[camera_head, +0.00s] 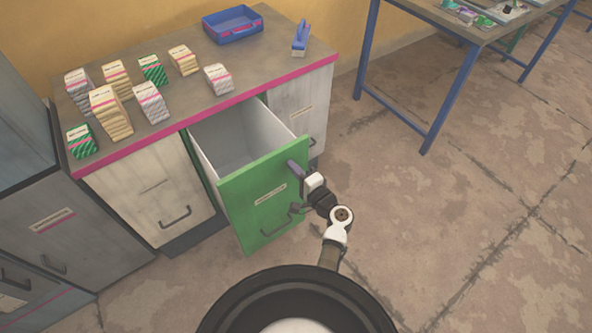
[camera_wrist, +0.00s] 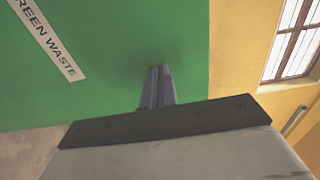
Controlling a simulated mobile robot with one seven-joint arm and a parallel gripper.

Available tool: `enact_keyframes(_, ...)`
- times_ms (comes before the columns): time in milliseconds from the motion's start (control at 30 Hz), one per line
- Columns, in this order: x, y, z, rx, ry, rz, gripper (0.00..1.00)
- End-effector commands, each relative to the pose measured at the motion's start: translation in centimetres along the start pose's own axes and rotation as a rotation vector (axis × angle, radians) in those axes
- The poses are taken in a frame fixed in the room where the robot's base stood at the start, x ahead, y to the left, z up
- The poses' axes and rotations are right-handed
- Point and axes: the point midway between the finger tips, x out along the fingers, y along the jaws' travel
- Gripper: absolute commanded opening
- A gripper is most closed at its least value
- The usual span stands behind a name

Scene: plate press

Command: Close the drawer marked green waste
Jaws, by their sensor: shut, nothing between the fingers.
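The green-fronted drawer (camera_head: 247,207) stands pulled out of the counter in the head view, and its inside looks empty. Its green front (camera_wrist: 120,70) fills much of the wrist view, with a label (camera_wrist: 48,38) reading "GREEN WASTE". A dark bar handle (camera_head: 277,225) is low on the front. My gripper (camera_head: 293,167) is at the right part of the drawer front, near its upper edge. In the wrist view its fingers (camera_wrist: 158,85) are together and point at the green face. I cannot tell whether the tips touch it.
Several stacks of packets (camera_head: 112,110), a blue tray (camera_head: 233,24) and a blue-handled tool (camera_head: 300,38) are on the counter (camera_head: 240,72). White-fronted units (camera_head: 150,198) flank the drawer. A blue-legged table (camera_head: 440,110) is back right. Floor (camera_head: 430,220) at right is clear.

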Motion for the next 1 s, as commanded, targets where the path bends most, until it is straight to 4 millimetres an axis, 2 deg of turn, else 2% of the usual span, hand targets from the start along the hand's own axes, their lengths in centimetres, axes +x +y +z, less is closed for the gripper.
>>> enact_keyframes(267,5.1,0.4,0.1,-0.005,-0.006,-0.003,0.0)
enact_keyframes(700,17.1,0.5,0.2,-0.004,-0.005,-0.004,0.0)
enact_keyframes(1000,22.9,0.3,0.1,-0.002,-0.002,-0.002,0.0)
